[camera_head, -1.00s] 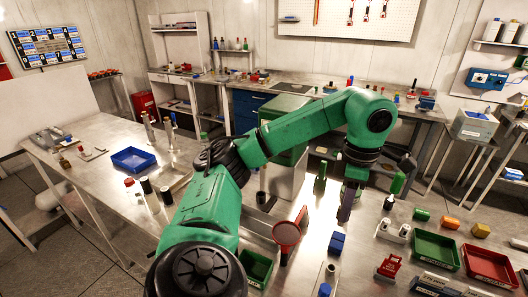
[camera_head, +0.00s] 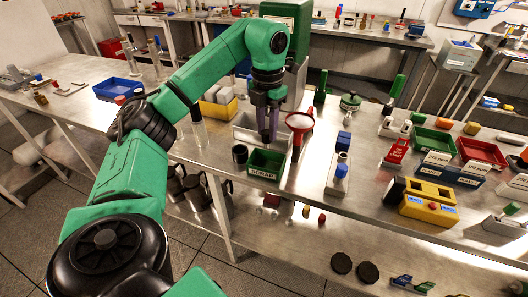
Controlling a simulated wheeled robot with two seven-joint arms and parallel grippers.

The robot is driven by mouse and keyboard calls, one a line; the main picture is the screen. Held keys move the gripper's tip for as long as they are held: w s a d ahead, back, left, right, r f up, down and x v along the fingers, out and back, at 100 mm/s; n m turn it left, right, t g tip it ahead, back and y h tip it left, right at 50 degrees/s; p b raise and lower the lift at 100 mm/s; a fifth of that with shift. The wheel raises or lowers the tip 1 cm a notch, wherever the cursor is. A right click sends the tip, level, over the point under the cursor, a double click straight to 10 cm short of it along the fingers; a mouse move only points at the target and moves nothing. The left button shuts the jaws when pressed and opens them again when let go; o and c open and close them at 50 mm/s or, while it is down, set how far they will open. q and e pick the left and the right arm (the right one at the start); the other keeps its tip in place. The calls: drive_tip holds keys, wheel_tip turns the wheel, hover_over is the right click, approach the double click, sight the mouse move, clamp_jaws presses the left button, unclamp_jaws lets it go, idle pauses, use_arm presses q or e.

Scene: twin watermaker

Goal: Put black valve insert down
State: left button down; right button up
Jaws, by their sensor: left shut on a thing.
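My left gripper (camera_head: 267,137) points down over the green bin labelled SCRAP (camera_head: 265,171), just left of the red funnel (camera_head: 299,122). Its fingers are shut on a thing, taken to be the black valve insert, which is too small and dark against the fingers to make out. The fingertips appear above the bin's back edge; their exact height over it is hard to tell. My right gripper is not in view.
A black cup (camera_head: 240,154) stands left of the bin. A grey tray (camera_head: 246,128) and a yellow box (camera_head: 218,106) are behind. A blue block (camera_head: 343,141) stands to the right, with a green tray (camera_head: 433,140) and a red tray (camera_head: 481,151) further right.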

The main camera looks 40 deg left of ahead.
sight(267, 132)
use_arm(q)
wheel_tip(267, 132, down, 8)
drive_tip(key=shift+s+r+p, duration=0.1)
drive_tip(key=shift+p, duration=0.45)
drive_tip(key=shift+f, duration=0.35)
drive_tip(key=c, duration=0.6)
unclamp_jaws()
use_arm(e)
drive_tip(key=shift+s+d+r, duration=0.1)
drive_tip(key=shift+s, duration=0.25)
use_arm(q)
drive_tip(key=shift+r, duration=0.1)
wheel_tip(267, 132, up, 10)
drive_tip(key=shift+f, duration=0.25)
wheel_tip(267, 132, up, 3)
drive_tip(key=shift+f+p, duration=0.1)
drive_tip(key=shift+p, duration=1.05)
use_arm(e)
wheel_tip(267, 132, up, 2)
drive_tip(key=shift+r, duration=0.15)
